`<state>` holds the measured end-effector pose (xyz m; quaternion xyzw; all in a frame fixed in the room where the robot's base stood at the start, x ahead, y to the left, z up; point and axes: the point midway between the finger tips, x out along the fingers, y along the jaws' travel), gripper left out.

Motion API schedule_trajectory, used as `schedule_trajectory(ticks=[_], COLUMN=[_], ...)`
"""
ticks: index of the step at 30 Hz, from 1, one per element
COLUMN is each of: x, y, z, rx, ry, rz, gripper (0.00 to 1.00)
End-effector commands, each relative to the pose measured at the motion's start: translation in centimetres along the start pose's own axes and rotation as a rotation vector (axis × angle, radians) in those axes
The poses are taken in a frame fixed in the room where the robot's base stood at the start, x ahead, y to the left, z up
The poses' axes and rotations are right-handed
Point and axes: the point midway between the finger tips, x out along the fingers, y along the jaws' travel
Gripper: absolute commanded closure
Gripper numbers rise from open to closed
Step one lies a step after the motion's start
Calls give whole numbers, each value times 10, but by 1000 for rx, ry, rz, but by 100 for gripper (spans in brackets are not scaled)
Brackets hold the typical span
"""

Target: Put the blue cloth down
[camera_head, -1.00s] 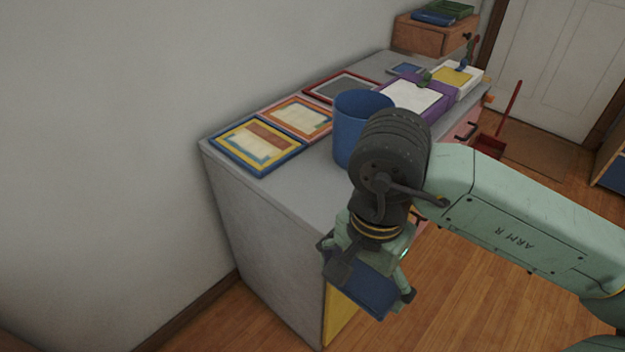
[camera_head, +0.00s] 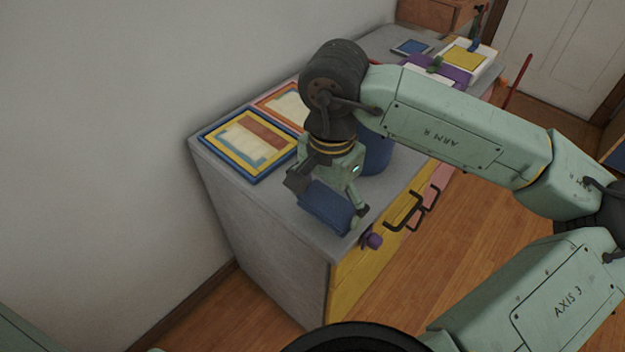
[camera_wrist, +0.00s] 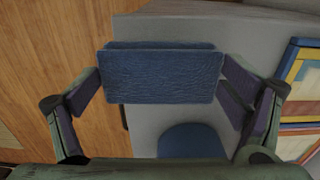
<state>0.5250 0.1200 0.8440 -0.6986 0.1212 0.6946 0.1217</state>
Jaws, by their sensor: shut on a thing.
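The blue cloth (camera_head: 326,207) looks like a flat folded rectangle. My gripper (camera_head: 328,200) is shut on it, over the near end of the grey dresser top (camera_head: 312,240). In the wrist view the cloth (camera_wrist: 162,76) spans between the two fingers of my gripper (camera_wrist: 165,88). The cloth's lower edge looks close to the dresser top near its front edge; I cannot tell whether it touches.
A blue bin (camera_head: 377,155) stands behind my gripper, partly hidden. Framed pictures, one blue and yellow (camera_head: 247,143), lie along the wall side. A purple knob (camera_head: 371,240) and dark handles stick out from the drawer fronts.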

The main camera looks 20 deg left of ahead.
Motion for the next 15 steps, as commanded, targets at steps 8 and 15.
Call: schedule_trajectory(ticks=[8,15], x=[3,19], y=[-52,-58], z=[-23,-26], rx=[0,0], ry=[-1,-3], rz=[0,2], gripper=[32,32])
